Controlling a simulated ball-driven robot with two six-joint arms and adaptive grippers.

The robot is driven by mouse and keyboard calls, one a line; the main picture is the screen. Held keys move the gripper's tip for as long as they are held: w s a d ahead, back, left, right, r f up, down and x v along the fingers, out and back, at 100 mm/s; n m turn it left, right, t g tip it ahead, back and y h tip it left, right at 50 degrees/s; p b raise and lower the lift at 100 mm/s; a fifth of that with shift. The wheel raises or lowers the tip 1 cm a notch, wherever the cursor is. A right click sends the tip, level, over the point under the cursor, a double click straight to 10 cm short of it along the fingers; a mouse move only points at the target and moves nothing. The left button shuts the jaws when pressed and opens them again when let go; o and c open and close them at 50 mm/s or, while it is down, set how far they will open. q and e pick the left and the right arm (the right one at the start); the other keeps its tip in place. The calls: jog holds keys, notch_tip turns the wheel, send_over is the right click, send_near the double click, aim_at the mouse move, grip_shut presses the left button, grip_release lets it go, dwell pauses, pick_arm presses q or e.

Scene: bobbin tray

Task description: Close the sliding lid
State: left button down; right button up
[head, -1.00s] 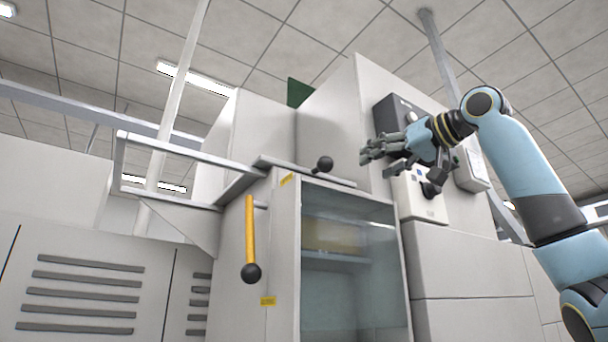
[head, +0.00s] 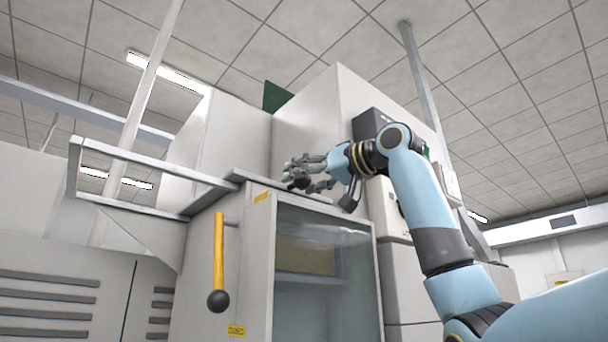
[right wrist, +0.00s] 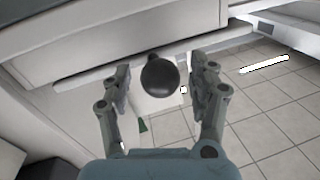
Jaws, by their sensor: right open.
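The lid is a thin grey plate (head: 262,182) lying on top of the pale cabinet in the head view. Its round black knob (head: 300,182) is partly covered by my right fingers there. The knob shows whole in the right wrist view (right wrist: 160,75). My right gripper (head: 295,172) is open at the knob, and in the right wrist view its fingers (right wrist: 163,82) stand on either side of it with gaps showing. My left gripper is not in view.
A yellow lever (head: 218,250) with a black ball end hangs on the cabinet's front, left of a glass door (head: 325,285). A metal rail frame (head: 150,160) sticks out at the left. A tall pale housing (head: 305,120) rises behind the lid.

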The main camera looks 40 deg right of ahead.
jog(key=shift+w+a+f, duration=0.1)
jog(key=shift+w, duration=0.1)
jog(key=shift+c, duration=0.3)
jog(key=shift+s, duration=0.1)
grip_shut()
jog(key=d, duration=0.4)
jog(key=shift+w, duration=0.2)
jog(key=shift+a, duration=0.15)
